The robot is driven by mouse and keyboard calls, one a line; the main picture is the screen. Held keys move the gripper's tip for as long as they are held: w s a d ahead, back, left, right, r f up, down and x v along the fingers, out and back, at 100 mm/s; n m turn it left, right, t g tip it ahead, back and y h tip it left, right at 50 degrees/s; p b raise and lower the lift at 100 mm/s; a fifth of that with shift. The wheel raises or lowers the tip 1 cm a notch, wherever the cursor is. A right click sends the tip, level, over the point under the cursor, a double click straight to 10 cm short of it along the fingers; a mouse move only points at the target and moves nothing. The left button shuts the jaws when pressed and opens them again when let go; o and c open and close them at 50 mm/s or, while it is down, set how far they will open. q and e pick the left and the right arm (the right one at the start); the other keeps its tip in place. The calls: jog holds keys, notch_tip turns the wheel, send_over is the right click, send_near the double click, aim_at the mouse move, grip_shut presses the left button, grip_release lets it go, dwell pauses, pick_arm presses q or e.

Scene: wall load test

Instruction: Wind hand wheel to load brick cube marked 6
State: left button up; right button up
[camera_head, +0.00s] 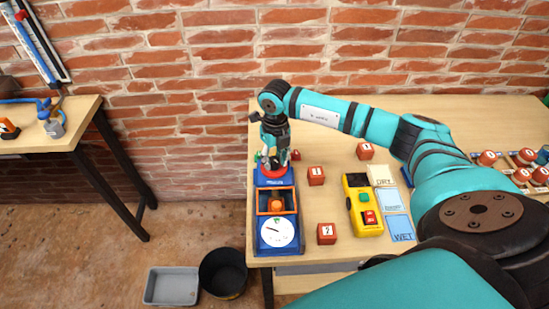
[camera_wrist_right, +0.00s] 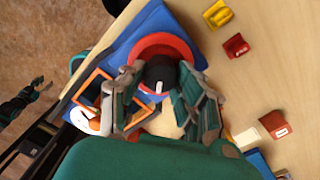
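The blue load device (camera_head: 264,226) stands at the table's left edge, with a white dial, an orange frame and a red hand wheel (camera_wrist_right: 193,57). An orange-red piece (camera_head: 277,206) sits inside the frame; I read no mark on it. My right gripper (camera_head: 275,152) is over the wheel, pointing down. In the right wrist view its fingers stand on both sides of the wheel's black hub (camera_wrist_right: 161,73); whether they press on it I cannot tell. My left gripper (camera_wrist_right: 42,88) shows small at the left of that view, fingers apart and empty. No 6 is readable on any cube.
Red cubes (camera_head: 316,175) (camera_head: 326,233) (camera_head: 365,150) stand right of the device. A yellow unit (camera_head: 361,204) stands beside DRY and WET cards (camera_head: 400,228). My right arm crosses above the table. A grey tray (camera_head: 171,286) and black bucket (camera_head: 223,272) are on the floor.

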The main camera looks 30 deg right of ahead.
grip_shut()
jog(key=shift+m, duration=0.4)
jog(key=m+b, duration=0.1)
jog(key=m, duration=0.2)
jog(key=shift+m, duration=0.4)
jog(key=m, duration=0.5)
jog(key=shift+w+r, duration=0.1)
jog(key=shift+m, duration=0.3)
jog(key=o, duration=0.6)
grip_release()
jog(key=shift+c, duration=0.2)
